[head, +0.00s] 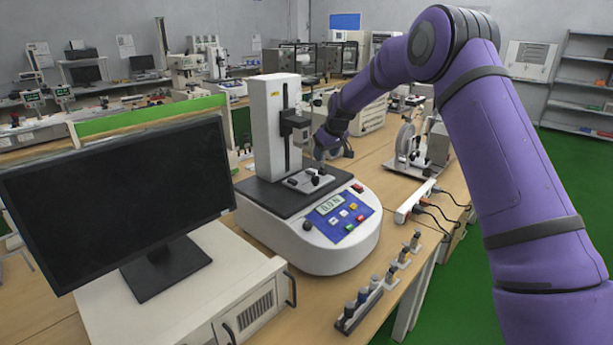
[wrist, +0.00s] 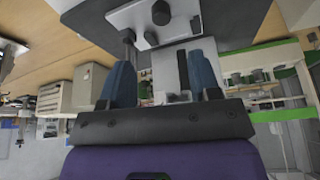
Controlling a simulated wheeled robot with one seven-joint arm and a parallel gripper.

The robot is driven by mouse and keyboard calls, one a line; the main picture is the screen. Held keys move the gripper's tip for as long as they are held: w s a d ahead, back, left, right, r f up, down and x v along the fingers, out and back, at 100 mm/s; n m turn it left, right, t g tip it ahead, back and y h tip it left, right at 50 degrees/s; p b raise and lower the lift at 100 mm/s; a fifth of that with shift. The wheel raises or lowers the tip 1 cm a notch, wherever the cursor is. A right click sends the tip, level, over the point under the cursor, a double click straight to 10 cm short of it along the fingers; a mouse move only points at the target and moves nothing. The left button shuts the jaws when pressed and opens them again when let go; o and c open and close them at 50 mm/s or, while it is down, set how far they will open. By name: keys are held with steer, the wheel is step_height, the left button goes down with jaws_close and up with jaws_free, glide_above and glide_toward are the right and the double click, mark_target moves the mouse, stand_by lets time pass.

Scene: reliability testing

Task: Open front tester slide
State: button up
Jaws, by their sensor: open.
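The tester (head: 325,240) has a white rounded base, a dark top plate and a tall white column. A light metal slide plate (head: 302,184) with small dark knobs lies on its dark top. In the wrist view, the slide plate (wrist: 185,25) shows at the top edge with a round dark knob (wrist: 161,12). My gripper (head: 321,163) is at the right side of the column, just above the slide plate. In the wrist view, my gripper (wrist: 160,70) has its blue fingers apart. I cannot tell whether a fingertip touches the plate or a knob.
A black monitor (head: 120,190) stands on a white cabinet (head: 190,295) at the left. A rack of small fittings (head: 362,300) lies in front of the tester. A power strip (head: 414,202) and a metal fixture (head: 420,160) are at the right on the wooden bench (head: 375,180).

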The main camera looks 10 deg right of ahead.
mark_target(315, 177)
steer(key=x, duration=1.2)
steer(key=shift+w+a+r, duration=0.1)
steer(key=shift+w+a, duration=0.1)
steer(key=shift+a, duration=0.05)
